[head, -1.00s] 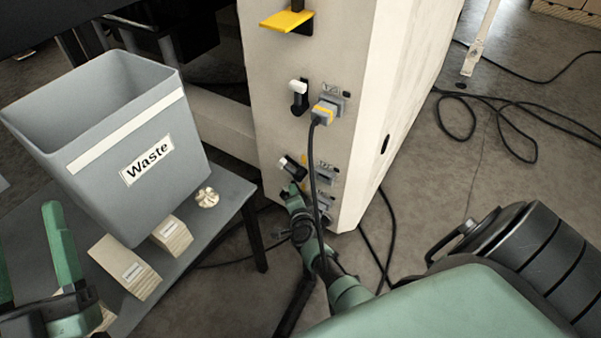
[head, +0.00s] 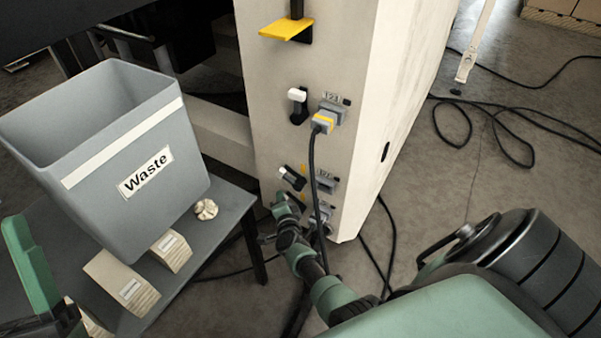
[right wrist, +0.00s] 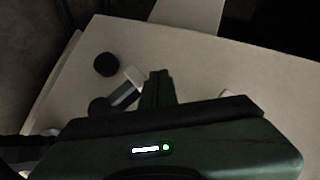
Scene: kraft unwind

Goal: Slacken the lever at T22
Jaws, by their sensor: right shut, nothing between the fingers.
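The cream machine cabinet (head: 345,60) carries two black levers with white ends on its narrow face. The upper lever (head: 298,108) stands nearly upright beside a socket. The lower lever (head: 292,178) is tilted, its white end up and left; the small label beside it is too blurred to read surely. My right gripper (head: 281,200) is shut and empty just below the lower lever. In the right wrist view its closed fingers (right wrist: 158,88) are beside a white-tipped lever (right wrist: 131,78); contact cannot be told. My left gripper (head: 36,268) shows only partly at the lower left.
A grey connector with a yellow band (head: 322,122) sits in the upper socket, its black cable hanging past the lower lever. A yellow-ended part (head: 287,29) juts out above. A waste bin (head: 110,165) and small blocks stand on a grey table (head: 232,205) at left. Cables lie on the floor.

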